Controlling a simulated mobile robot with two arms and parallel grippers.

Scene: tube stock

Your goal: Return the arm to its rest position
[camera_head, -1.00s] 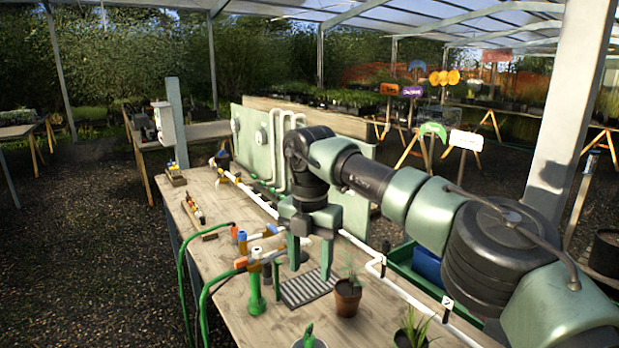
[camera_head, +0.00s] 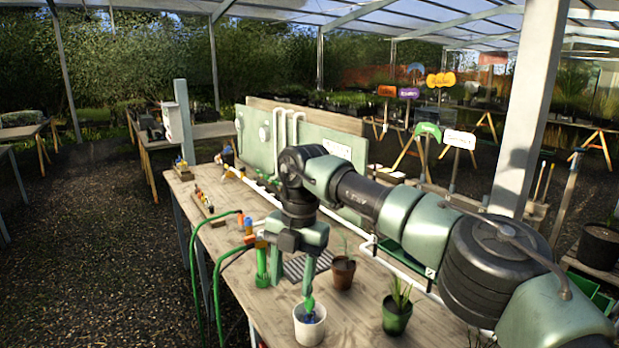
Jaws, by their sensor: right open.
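My right arm comes in from the right and reaches over the wooden bench (camera_head: 235,262). Its green gripper (camera_head: 292,270) points down above the bench, with its two fingers apart and nothing seen between them. The gripper is beside a green hose fitting (camera_head: 262,268) and in front of a dark slatted grate (camera_head: 295,268). One finger overlaps the view of a white pot (camera_head: 309,328) that has green and blue things in it; I cannot tell whether they touch. My left gripper is not in view.
A brown pot (camera_head: 343,274) and a dark green pot (camera_head: 396,318) hold plants right of the gripper. White pipes run along the bench before a green panel (camera_head: 262,145). Green hoses (camera_head: 205,250) hang over the left edge. A white post (camera_head: 525,120) stands behind my arm.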

